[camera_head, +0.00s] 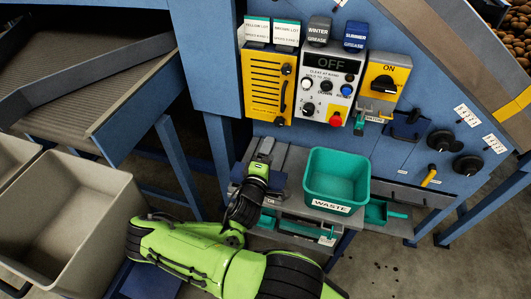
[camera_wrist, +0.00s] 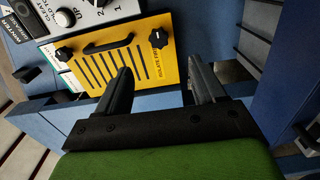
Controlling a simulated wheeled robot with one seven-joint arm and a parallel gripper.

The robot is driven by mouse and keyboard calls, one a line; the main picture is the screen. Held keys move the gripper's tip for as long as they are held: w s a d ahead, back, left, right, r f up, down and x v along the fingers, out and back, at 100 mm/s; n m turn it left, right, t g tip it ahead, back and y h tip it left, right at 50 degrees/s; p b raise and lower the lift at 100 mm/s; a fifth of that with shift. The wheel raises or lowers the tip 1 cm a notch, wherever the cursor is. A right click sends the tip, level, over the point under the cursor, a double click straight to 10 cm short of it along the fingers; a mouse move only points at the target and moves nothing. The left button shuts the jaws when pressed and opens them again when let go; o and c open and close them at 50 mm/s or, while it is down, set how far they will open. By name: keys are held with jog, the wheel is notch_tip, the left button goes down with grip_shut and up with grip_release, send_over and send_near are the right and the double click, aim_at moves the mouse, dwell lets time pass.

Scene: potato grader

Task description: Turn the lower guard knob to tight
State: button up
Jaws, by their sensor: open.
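The yellow slotted guard (camera_head: 259,85) is on the blue machine's front, left of the control panel. Its lower knob (camera_head: 280,121) is small and black at the bottom right corner. The upper knob (camera_head: 286,69) sits near the top, with a black handle between them. In the wrist view, which is turned sideways, the lower knob (camera_wrist: 158,39) is at the right end of the guard and the upper knob (camera_wrist: 64,54) at the left. My gripper (camera_head: 266,146) is below the guard, open and empty. Its fingers (camera_wrist: 160,72) point at the guard, short of the lower knob.
A control panel (camera_head: 329,87) with a red button and a yellow ON switch (camera_head: 384,75) are right of the guard. A green WASTE bin (camera_head: 335,183) stands right of my gripper on a grey shelf. Beige crates (camera_head: 85,215) are at lower left.

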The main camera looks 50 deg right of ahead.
jog(key=p+v, duration=0.1)
jog(key=v, duration=0.2)
jog(key=shift+s+p, duration=0.15)
jog(key=shift+p, duration=0.25)
